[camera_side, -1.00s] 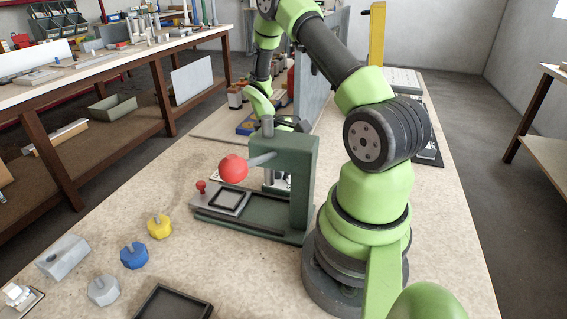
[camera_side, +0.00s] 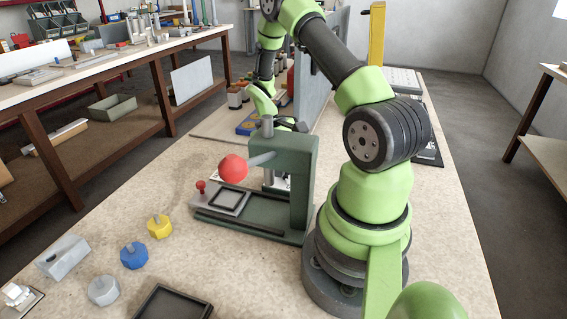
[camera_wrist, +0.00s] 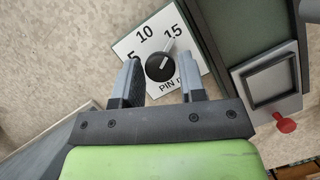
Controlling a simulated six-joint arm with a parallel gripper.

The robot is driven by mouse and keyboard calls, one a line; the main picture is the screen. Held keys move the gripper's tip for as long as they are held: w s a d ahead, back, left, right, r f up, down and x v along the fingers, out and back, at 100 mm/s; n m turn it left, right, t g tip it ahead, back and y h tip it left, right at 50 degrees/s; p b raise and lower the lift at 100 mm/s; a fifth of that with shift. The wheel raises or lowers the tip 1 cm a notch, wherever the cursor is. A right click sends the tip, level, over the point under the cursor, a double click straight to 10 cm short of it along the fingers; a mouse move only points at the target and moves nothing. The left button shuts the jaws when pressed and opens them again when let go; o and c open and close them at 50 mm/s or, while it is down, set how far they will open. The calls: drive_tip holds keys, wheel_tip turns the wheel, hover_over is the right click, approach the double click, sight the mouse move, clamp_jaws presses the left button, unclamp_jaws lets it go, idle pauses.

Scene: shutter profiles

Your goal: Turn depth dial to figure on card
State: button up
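The depth dial is a black round knob (camera_wrist: 159,68) with a white pointer line. It sits on a white plate (camera_wrist: 129,48) marked 5, 10, 15 and "PIN", the rest of that word being covered. The pointer aims to the upper right, between 10 and 15 and nearer 15. In the wrist view my gripper (camera_wrist: 163,84) is open and empty, its fingers to either side of and just below the knob in the picture. I cannot tell its height above the plate. In the side view the press hides the fingertips. I cannot make out a card with a figure.
The green press (camera_side: 296,172) has a red ball handle (camera_side: 233,168) and stands beside the dial plate. A grey fixture with a red knob (camera_wrist: 286,123) is on its base. Yellow (camera_side: 159,226), blue (camera_side: 134,256) and grey knobs (camera_side: 104,291) stand near a dark tray (camera_side: 172,303).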

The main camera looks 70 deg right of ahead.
drive_tip(key=shift+o, duration=1.4)
drive_tip(key=v, duration=1)
drive_tip(key=w+a+r+t+h, duration=0.15)
drive_tip(key=a+r+t, duration=0.35)
drive_tip(key=a+r, duration=0.65)
drive_tip(key=s+a+r+t+y, duration=0.1)
drive_tip(key=s+a+r+t, duration=0.4)
drive_tip(key=s+a, duration=0.4)
drive_tip(key=shift+a+r+n+t+y, duration=0.35)
drive_tip(key=shift+a+t, duration=0.25)
drive_tip(key=shift+a, duration=0.5)
